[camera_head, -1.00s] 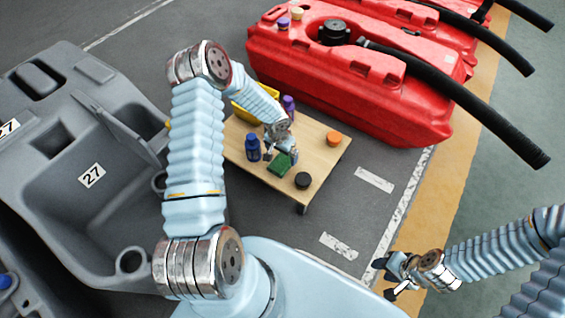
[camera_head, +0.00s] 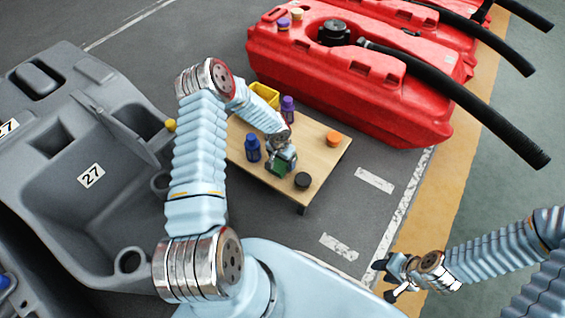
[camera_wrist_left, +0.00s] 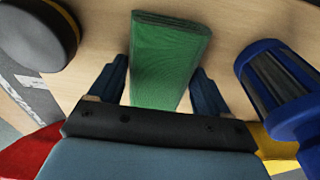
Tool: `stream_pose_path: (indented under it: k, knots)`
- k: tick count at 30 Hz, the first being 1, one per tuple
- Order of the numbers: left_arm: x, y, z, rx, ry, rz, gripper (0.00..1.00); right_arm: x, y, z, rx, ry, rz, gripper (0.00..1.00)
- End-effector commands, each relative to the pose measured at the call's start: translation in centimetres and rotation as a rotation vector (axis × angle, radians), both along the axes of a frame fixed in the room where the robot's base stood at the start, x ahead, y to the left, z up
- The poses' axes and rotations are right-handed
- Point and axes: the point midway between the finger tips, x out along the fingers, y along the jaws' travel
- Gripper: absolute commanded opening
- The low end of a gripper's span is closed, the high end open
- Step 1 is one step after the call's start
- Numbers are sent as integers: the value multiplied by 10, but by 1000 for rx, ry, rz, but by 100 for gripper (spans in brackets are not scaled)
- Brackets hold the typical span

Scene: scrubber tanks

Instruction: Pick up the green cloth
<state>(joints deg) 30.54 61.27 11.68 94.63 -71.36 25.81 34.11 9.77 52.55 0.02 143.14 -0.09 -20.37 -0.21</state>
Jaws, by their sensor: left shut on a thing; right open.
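The green cloth (camera_head: 281,165) is a folded block above the small wooden table (camera_head: 262,181). My left gripper (camera_head: 280,160) is shut on it. In the left wrist view the green cloth (camera_wrist_left: 168,62) stands between the two dark blue fingers of my left gripper (camera_wrist_left: 160,88). Whether the cloth's underside still touches the table is hard to tell. My right gripper (camera_head: 396,283) is open and empty at the lower right, over the floor, well away from the table.
On the table, a blue bottle (camera_head: 252,148) stands left of the cloth, a black cap (camera_head: 302,180) lies right, and an orange cap (camera_head: 333,138), purple bottle (camera_head: 288,109) and yellow bin (camera_head: 264,95) stand farther back. A red tank (camera_head: 340,85) stands behind; a grey tank (camera_head: 75,200) is left.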

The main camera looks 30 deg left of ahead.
Motion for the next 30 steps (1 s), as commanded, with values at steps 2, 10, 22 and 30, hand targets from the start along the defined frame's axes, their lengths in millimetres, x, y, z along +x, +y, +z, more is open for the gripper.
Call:
stream_pose_path:
  k: [2,10,22,30]
  knots:
    - [0,0,0,0,0,0,48,0,0,0,0,0,0,43]
    - [1,0,8,1,-1,0,48,0,0,1,0,0,0,43]
    - [-36,-27,87,3,-3,-7,49,0,-1,5,-1,-1,0,43]
    - [-90,-65,115,0,-3,-4,49,0,1,-16,2,2,2,43]
